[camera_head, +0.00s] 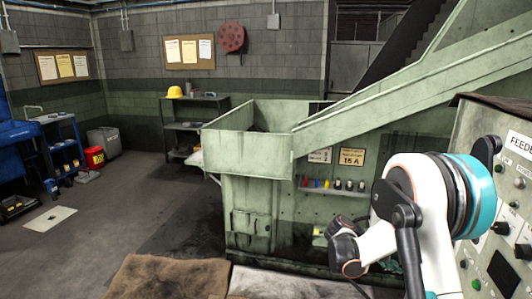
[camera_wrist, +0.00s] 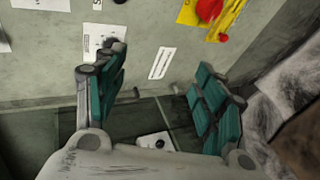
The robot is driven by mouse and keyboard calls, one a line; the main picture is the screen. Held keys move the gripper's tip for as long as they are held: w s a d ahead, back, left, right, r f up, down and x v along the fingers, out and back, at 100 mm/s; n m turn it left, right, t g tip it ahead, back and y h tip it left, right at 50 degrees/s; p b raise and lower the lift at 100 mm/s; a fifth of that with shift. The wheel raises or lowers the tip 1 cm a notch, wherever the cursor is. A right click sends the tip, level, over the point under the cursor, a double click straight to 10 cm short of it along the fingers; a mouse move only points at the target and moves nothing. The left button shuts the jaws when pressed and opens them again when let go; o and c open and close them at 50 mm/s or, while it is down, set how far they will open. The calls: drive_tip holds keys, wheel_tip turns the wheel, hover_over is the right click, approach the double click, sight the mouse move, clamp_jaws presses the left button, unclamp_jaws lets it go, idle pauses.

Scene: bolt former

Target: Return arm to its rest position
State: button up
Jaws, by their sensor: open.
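My gripper (camera_wrist: 160,62) shows in the wrist view with its two green-padded fingers spread wide apart. Nothing is between the fingers. In the head view my white arm with a teal band is bent at the lower right, in front of the green machine (camera_head: 260,155) and beside the control panel (camera_head: 500,215). I cannot make out the gripper's fingers in the head view.
The sloping green chute (camera_head: 420,90) rises to the upper right. Brown matting (camera_head: 165,278) lies at the front. A shelf with a yellow hard hat (camera_head: 175,92) stands at the back wall. A blue cart (camera_head: 60,140) stands at the left. The floor at left centre (camera_head: 130,200) is mostly clear.

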drive_tip(key=s+a+r+t+y, duration=0.4)
drive_tip(key=s+a+r+y, duration=0.2)
drive_tip(key=s+a+r, duration=0.55)
drive_tip(key=s+a+r+t+y, duration=0.1)
drive_tip(key=s+a+y, duration=0.2)
drive_tip(key=s, duration=0.6)
drive_tip(key=s+a+r+t+y, duration=0.1)
drive_tip(key=s+a+t+y, duration=0.1)
drive_tip(key=s+a, duration=0.6)
drive_tip(key=shift+s+a+r+y, duration=0.2)
drive_tip(key=shift+s+r+y, duration=0.15)
drive_tip(key=shift+s+y, duration=0.45)
drive_tip(key=shift+c, duration=0.6)
